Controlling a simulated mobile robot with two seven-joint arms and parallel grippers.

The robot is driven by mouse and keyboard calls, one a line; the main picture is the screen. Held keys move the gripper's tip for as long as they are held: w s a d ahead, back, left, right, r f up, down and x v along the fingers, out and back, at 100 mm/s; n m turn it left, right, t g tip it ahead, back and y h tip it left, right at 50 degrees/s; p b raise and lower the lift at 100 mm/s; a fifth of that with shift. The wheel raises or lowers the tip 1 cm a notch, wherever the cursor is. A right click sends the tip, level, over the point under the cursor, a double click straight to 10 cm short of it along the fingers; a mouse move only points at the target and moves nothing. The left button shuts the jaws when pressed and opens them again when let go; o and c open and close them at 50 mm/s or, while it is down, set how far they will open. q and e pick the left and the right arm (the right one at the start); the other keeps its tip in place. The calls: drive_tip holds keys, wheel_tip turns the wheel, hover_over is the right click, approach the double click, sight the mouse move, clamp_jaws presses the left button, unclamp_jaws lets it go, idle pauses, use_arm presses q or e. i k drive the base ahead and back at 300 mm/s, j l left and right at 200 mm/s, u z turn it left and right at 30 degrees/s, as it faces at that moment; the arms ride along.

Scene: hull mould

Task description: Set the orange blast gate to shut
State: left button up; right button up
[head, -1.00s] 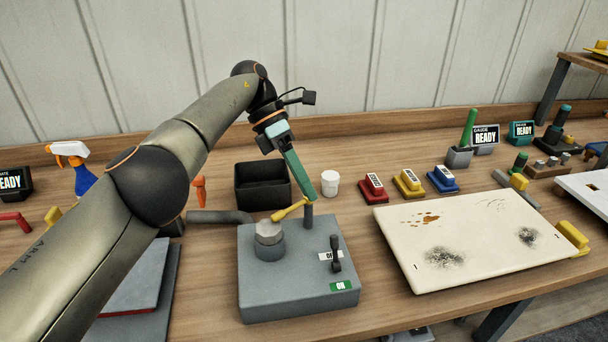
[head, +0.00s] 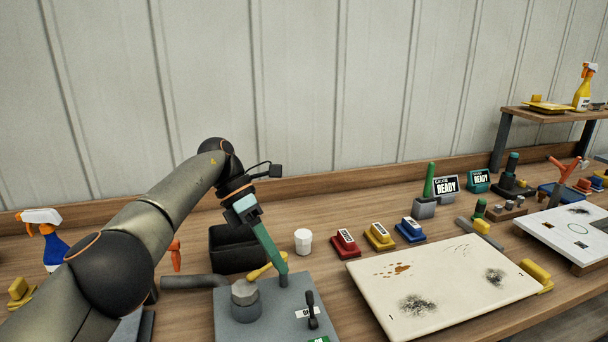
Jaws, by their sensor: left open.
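An upright orange handle (head: 175,256) stands beside a grey pipe (head: 196,282) at the left, just past my left forearm. It looks like the orange blast gate's handle; its base is partly hidden by my arm, and I cannot tell its setting. My left gripper (head: 274,262) is to the right of the handle, apart from it. It points down over the back of a grey machine box (head: 277,315), close to a yellow lever (head: 266,269). It is open; whether it touches the lever I cannot tell. My right gripper is out of view.
A black bin (head: 232,252) stands behind the pipe, with a white cup (head: 303,241) to its right. Red, yellow and blue blocks (head: 380,237) and a cream panel (head: 440,285) occupy the bench's middle. A spray bottle (head: 48,240) stands at far left.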

sight(174, 247)
drive_tip(key=k, duration=0.85)
